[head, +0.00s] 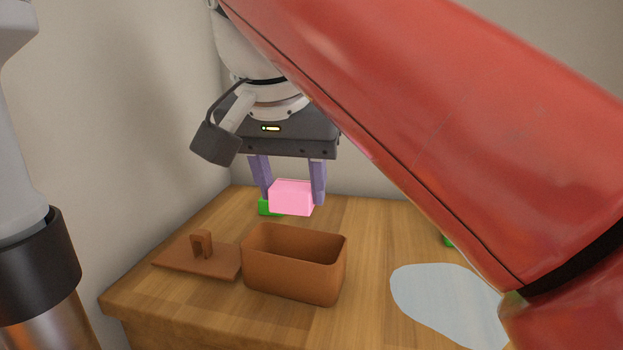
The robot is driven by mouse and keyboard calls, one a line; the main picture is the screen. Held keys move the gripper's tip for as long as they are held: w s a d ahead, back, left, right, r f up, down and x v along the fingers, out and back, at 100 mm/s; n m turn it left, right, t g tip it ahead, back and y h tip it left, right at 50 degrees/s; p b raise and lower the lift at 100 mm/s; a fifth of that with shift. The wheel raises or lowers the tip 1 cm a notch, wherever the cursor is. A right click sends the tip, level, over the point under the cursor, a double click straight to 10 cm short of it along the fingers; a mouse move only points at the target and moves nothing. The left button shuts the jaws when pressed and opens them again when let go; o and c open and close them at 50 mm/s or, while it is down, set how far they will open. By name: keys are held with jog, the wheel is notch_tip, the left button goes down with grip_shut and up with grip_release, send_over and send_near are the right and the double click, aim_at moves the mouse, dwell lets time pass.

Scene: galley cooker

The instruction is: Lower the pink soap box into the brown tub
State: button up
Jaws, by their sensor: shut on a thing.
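The pink soap box (291,196) is held between the two purple fingers of my gripper (289,190), which is shut on it. The box hangs above the wooden counter, appearing above and behind the brown tub in the head view. The brown tub (293,280) is an open rectangular container standing upright on the counter. Its upper inner walls show and its floor is hidden. The gripper points down, with the box apart from the tub's rim.
A brown lid (216,262) with a handle lies left of the tub. A green object (265,207) sits behind the pink box. A pale blue flat patch (440,294) lies to the right on the counter (370,235). My red arm link hides the right side. Walls stand left and behind.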

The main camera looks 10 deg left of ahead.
aim_at(288, 210)
jog(key=shift+f, duration=0.15)
jog(key=shift+f+b, duration=2.2)
jog(key=shift+f, duration=0.5)
jog(key=shift+f+b, duration=1.85)
jog(key=shift+f, duration=0.65)
jog(key=o, duration=1)
jog(key=shift+o, duration=0.2)
